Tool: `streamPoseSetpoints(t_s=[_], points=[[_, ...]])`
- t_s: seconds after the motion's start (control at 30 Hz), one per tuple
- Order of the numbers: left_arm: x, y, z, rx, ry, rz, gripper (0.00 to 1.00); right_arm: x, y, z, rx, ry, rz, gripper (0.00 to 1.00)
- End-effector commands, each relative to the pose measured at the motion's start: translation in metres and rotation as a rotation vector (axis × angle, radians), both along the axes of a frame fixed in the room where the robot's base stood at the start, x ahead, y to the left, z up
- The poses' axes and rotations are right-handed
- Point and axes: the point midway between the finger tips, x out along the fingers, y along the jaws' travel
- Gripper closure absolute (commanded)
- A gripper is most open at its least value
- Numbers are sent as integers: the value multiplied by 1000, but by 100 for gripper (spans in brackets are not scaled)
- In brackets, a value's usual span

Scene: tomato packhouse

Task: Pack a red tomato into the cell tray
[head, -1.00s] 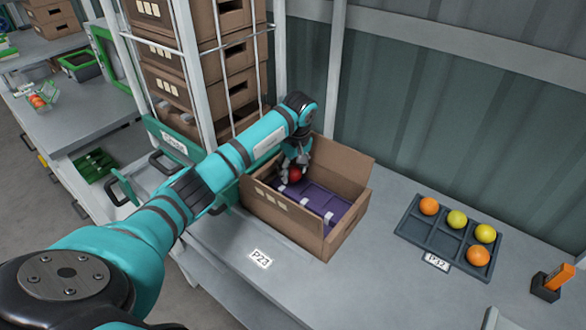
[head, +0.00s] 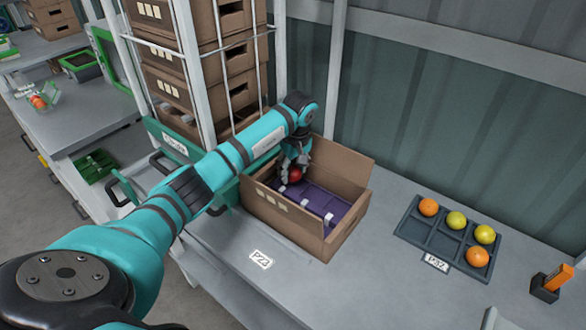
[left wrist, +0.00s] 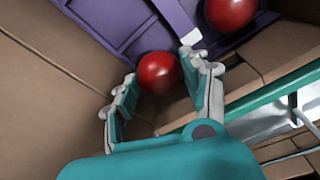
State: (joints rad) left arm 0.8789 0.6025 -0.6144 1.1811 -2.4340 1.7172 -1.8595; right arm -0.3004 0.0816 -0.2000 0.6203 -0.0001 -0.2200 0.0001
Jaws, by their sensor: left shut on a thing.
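A purple cell tray (head: 343,208) lies inside an open cardboard box (head: 283,223) on the bench. My left gripper (head: 294,165) reaches down into the box at its back left corner, shut on a red tomato (head: 296,175). In the left wrist view the held red tomato (left wrist: 160,73) sits between the fingertips of the left gripper (left wrist: 160,72), beside the purple tray (left wrist: 117,22). Whether it touches the tray is unclear. A second red tomato (left wrist: 231,12) is at the tray, cut by the picture's top edge. My right gripper is out of view.
A dark tray (head: 408,234) with orange and yellow-green fruit lies to the right on the bench. A rack of stacked cardboard boxes (head: 185,93) stands left behind the box. An orange-and-black device (head: 550,282) stands at far right. Bench around the label (head: 261,259) is clear.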

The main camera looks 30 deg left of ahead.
Motion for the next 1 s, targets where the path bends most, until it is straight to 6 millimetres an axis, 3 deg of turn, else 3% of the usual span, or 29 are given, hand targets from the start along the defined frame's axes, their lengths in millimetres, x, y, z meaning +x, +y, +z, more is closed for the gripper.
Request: streamPoseSetpoints(t_s=[0.93,0.97,1.0], points=[[0,0,-10,0,-1,1,68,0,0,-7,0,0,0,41],[0,0,-10,0,-1,1,50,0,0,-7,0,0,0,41],[0,0,-10,0,-1,1,45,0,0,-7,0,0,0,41]])
